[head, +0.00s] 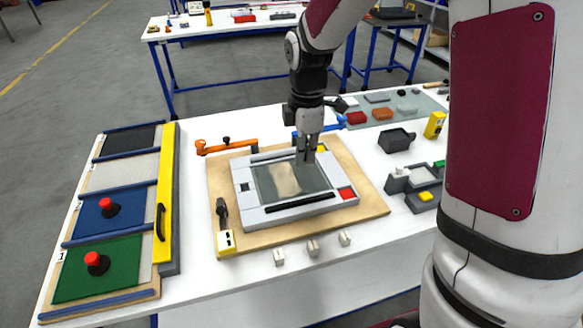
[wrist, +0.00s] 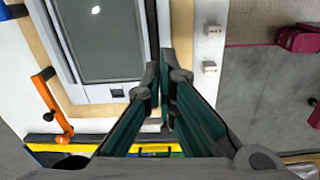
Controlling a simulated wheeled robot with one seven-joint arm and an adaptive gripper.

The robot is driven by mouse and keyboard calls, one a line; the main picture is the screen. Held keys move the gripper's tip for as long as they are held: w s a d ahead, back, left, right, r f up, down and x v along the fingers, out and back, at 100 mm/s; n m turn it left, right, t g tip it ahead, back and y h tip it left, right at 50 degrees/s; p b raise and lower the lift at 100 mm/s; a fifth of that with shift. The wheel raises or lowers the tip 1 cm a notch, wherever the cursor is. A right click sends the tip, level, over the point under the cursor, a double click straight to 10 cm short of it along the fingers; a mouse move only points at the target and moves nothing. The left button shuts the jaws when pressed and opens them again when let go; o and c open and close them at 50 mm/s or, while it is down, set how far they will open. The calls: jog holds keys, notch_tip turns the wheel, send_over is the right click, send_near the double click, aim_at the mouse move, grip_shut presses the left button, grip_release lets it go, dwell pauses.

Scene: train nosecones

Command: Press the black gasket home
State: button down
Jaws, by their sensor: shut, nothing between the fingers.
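A light grey frame (head: 254,211) with a dark glass pane (head: 262,180) lies on a wooden board (head: 375,205). A long black strip (head: 300,203), which looks like the gasket, lies along the frame's front side. It also shows in the wrist view (wrist: 152,28), running up from near my fingertips. I cannot tell how deep it sits. My gripper (head: 306,160) is shut and empty, pointing down above the frame. In the wrist view its fingertips (wrist: 166,62) overlap the strip's near end; contact cannot be told.
An orange clamp (head: 226,147) stands at the board's back left and a black-handled yellow clamp (head: 226,239) at its front left. Several white clips (head: 312,248) lie in front. Left is a rack with red knobs (head: 97,262); right are grey fixtures (head: 397,140).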

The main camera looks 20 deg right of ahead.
aim_at(301, 202)
jog(key=shift+w+f+n, duration=0.5)
jog(key=shift+w+f, duration=0.25)
notch_tip(301, 202, down, 14)
jog(key=shift+p, duration=1.25)
